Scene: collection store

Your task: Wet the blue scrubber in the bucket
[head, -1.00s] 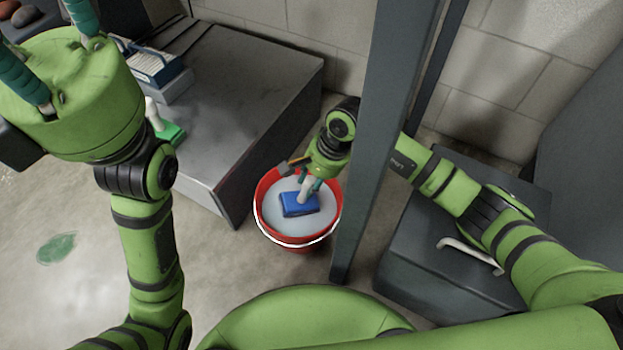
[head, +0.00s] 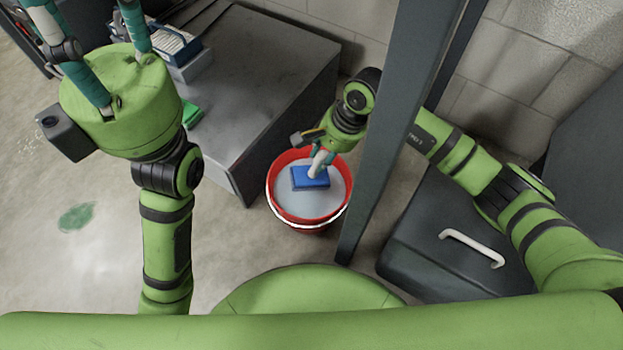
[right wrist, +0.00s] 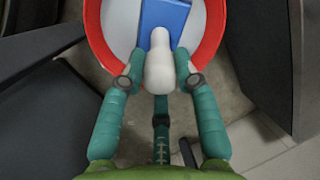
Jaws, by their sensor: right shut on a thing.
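The blue scrubber (head: 302,181) has a flat blue pad and a white handle (right wrist: 158,68). It is inside the red bucket (head: 281,208), which holds pale liquid. The pad's top shows at the liquid's surface; I cannot tell how deep its underside is. My right gripper (head: 320,163) is shut on the white handle from above; the right wrist view shows its teal fingers (right wrist: 158,78) on either side of it. My left gripper (head: 85,35) is away at the upper left, fingers spread and tips partly cut off, with nothing visible between them.
A grey slab (head: 270,75) stands behind the bucket. On it are a green scrubber (head: 192,114), partly hidden by my left gripper, and a blue caddy (head: 170,45). A dark upright post (head: 398,130) rises right of the bucket, near my right arm. A dark box with a white handle (head: 470,248) stands further right.

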